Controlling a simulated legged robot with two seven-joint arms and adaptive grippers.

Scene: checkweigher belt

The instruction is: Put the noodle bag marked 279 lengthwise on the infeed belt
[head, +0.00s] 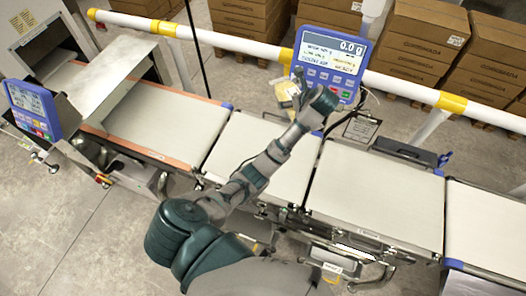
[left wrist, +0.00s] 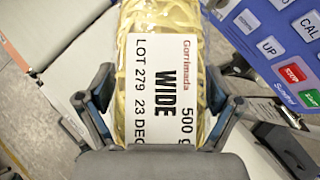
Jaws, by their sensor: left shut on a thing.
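The noodle bag (left wrist: 163,88) is a clear bag of yellow noodles with a white label reading "WIDE 500 g LOT 279". My left gripper (left wrist: 165,108) is shut on it, one finger on each side, in the left wrist view. In the head view the bag (head: 286,94) is small, up in front of the blue display panel (head: 330,58) and near the far edge of the conveyor. The conveyor has several pale belt sections, including a left one with orange edges (head: 180,118) and a middle one (head: 262,150). No marking shows which is the infeed. My right gripper is not in view.
The display reads 0.0 g. A white and yellow rail (head: 400,92) runs behind the conveyor, with stacked cartons (head: 420,40) beyond. A metal tunnel (head: 120,75) covers part of the left section. The weighing section to the right (head: 375,200) is bare.

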